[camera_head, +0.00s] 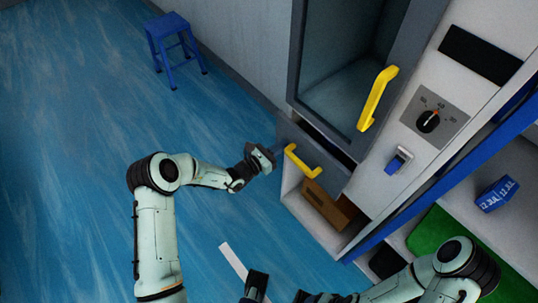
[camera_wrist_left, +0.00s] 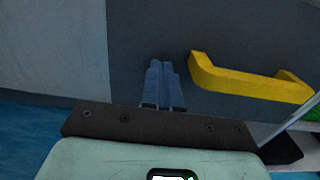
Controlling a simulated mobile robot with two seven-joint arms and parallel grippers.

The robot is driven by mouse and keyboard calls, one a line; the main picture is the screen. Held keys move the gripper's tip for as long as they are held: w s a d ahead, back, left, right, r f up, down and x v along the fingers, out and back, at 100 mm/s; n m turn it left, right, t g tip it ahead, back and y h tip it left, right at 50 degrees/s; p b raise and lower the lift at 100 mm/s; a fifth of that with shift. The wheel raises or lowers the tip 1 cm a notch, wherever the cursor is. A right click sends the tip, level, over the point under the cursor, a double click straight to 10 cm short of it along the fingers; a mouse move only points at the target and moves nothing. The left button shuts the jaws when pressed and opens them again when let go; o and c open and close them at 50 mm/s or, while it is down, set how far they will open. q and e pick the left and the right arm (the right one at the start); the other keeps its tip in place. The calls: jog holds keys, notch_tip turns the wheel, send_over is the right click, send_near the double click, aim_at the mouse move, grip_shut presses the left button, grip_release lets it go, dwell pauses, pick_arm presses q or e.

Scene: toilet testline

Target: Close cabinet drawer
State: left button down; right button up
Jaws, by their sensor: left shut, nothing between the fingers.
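The cabinet drawer has a dark grey front (camera_head: 288,133) with a yellow handle (camera_head: 300,162). It stands out from the cabinet, with a dark gap behind its top edge. My left gripper (camera_head: 266,156) is at the front's outer side, left of the handle. In the left wrist view its two blue-grey fingers (camera_wrist_left: 161,66) are together and empty, pointing at the grey drawer front (camera_wrist_left: 135,45), with the yellow handle (camera_wrist_left: 245,80) just to their right. I cannot tell whether they touch the front. My right gripper (camera_head: 277,292) is low in the head view, partly cut off.
Above the drawer is a grey-framed cabinet door with a larger yellow handle (camera_head: 376,97). A brown box (camera_head: 324,206) sits in the open white space below the drawer front. A control knob (camera_head: 428,121) is at right. A blue stool (camera_head: 175,45) stands on the open blue floor (camera_head: 80,150).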

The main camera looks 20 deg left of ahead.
aim_at(289, 139)
pick_arm(q)
jog(key=b+x, duration=0.1)
jog(key=x, duration=0.3)
jog(key=shift+r, duration=0.15)
pick_arm(e)
jog(key=shift+w+f, duration=0.1)
jog(key=shift+f, duration=0.4)
pick_arm(q)
jog(key=shift+r, duration=0.15)
